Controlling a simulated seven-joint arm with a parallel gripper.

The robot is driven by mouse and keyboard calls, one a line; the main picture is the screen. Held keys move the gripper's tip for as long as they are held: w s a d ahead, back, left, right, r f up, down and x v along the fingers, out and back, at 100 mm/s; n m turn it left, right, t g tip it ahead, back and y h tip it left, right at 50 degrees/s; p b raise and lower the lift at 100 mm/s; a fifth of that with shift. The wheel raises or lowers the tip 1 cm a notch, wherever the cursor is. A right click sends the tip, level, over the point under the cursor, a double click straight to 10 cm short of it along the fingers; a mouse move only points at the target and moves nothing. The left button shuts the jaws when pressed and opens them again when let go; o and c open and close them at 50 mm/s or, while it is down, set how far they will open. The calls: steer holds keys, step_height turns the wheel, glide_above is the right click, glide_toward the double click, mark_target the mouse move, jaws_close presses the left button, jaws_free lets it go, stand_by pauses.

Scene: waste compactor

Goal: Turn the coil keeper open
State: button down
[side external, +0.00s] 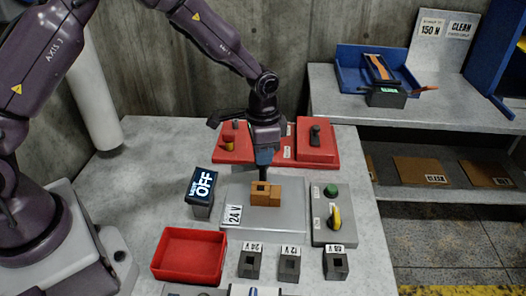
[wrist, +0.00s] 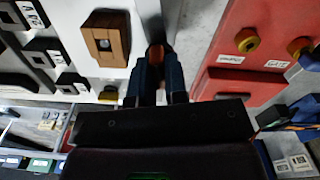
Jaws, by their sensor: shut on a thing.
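A brown block (side external: 278,191) with a dark square opening sits on a grey plate (side external: 290,222) marked 24 V. The block also shows at upper left in the wrist view (wrist: 105,38). My gripper (side external: 264,160) points down just behind the block in the side view. In the wrist view my gripper (wrist: 155,70) is shut on a small reddish-brown piece (wrist: 155,53), by the plate's edge. The fingers hide most of this piece. I cannot tell for certain whether it is the coil keeper.
Red panels (side external: 318,145) with knobs stand behind my gripper. A grey box (side external: 332,228) with a green button and yellow knob is to the right. A display reading OFF (side external: 201,190) is left. An empty red tray (side external: 188,256) and several dark labelled blocks lie in front.

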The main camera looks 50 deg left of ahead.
steer(key=shift+m, duration=1.6)
steer(key=c, duration=1.1)
jaws_free()
steer(key=shift+c, duration=0.2)
steer(key=shift+r, duration=0.15)
step_height(320, 180, up, 13)
